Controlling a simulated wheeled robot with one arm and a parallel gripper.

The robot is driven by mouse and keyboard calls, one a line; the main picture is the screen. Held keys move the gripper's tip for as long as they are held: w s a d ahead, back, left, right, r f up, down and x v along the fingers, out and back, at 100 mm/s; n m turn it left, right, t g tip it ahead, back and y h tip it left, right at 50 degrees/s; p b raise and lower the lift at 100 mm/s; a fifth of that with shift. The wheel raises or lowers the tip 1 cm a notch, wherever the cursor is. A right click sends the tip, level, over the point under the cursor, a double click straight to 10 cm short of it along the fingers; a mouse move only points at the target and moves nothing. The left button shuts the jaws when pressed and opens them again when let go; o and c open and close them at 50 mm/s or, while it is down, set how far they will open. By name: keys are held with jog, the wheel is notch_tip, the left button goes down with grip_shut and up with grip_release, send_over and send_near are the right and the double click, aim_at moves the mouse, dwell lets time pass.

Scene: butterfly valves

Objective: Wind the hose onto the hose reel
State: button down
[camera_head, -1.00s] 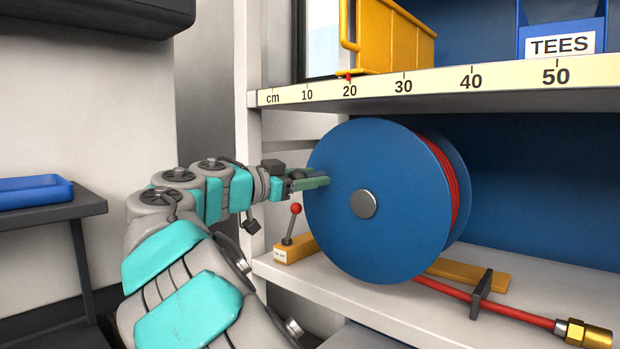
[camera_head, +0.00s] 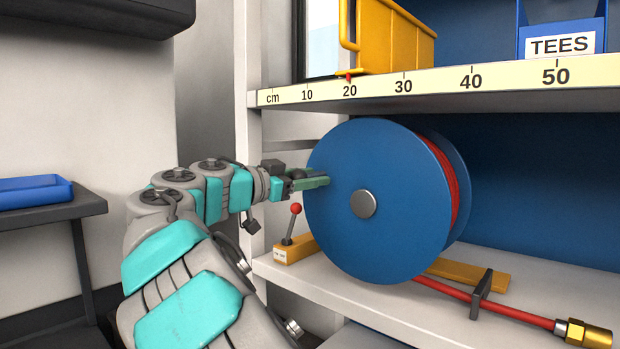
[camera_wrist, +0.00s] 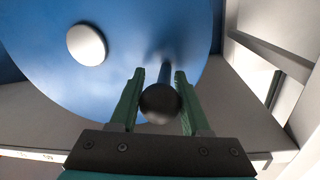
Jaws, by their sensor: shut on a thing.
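The blue hose reel (camera_head: 400,225) stands on the lower shelf, with a silver hub (camera_head: 363,204) at the middle of its near disc. Red hose (camera_head: 448,180) lies wound between its discs. The free hose (camera_head: 445,290) runs out low to the right through a dark guide (camera_head: 481,294) and ends in a brass fitting (camera_head: 585,336). My gripper (camera_head: 322,181) is at the left side of the near disc. In the wrist view its green fingers (camera_wrist: 155,98) are shut on a dark crank handle (camera_wrist: 160,103) that sticks out from the disc; the hub (camera_wrist: 86,44) is to its left.
A lever with a red knob (camera_head: 296,208) stands on a yellow base just left of the reel, below my gripper. A ruled shelf edge (camera_head: 435,85) runs above the reel, carrying a yellow bin (camera_head: 395,40) and a blue TEES bin (camera_head: 562,25). A blue tray (camera_head: 35,192) sits far left.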

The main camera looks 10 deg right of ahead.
aim_at(295, 174)
jog(key=shift+s+d+r+b, duration=0.2)
jog(key=shift+r+b, duration=0.1)
jog(key=shift+b, duration=0.35)
jog(key=shift+r, duration=0.3)
jog(key=shift+c, duration=1.9)
grip_release()
jog(key=shift+v, duration=4)
